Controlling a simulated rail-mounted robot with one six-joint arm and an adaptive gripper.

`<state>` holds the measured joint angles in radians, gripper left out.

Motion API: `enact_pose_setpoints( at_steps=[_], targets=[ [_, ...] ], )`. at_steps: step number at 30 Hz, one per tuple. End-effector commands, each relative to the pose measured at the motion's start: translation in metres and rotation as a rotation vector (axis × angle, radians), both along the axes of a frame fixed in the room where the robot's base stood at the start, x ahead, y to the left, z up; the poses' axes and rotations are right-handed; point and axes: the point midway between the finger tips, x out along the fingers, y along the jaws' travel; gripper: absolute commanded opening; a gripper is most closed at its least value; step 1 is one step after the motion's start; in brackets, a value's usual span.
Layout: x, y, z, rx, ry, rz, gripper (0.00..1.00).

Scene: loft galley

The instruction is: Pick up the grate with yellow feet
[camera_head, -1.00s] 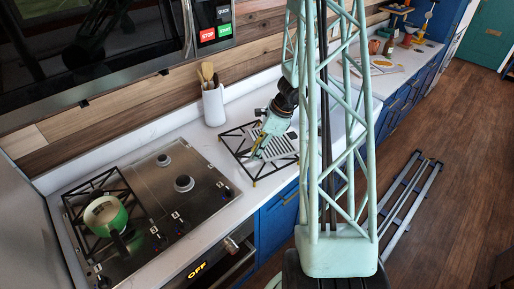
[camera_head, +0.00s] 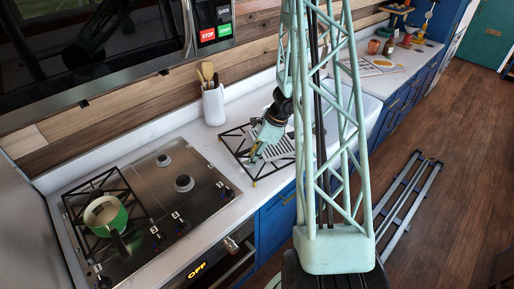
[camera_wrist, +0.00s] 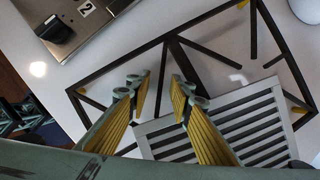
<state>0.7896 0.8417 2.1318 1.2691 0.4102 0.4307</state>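The grate with yellow feet is a black open frame (camera_head: 235,160) lying on the white counter, right of the hob. In the wrist view the grate (camera_wrist: 172,41) fills the upper middle, with yellow feet at its corners. My gripper (camera_head: 256,155) is over the grate, pointing down. In the wrist view my gripper (camera_wrist: 158,82) is open, its yellow-lined fingers apart. An inner bar of the grate runs between the fingertips; I cannot tell whether they touch it. My fingers hide part of the grate.
A grey slatted rack (camera_wrist: 225,125) lies at the grate's right part. The hob (camera_head: 190,207) is to the left, with a green pot (camera_head: 105,215) on another black grate. A white utensil holder (camera_head: 214,106) stands behind. A sink is on the right, partly hidden by my arm.

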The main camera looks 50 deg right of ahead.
Motion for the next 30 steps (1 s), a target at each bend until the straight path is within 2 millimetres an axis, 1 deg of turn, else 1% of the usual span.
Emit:
enact_pose_setpoints(
  at_steps=[6,8,13,30],
  targets=[
    [0.0000,0.0000,0.0001,0.000,0.000,0.000,0.20],
    [0.0000,0.0000,0.0001,0.000,0.000,0.000,0.15],
    [0.0000,0.0000,0.0001,0.000,0.000,0.000,0.00],
    [0.0004,-0.0003,0.0023,-0.001,-0.001,0.001,0.00]
  ],
)
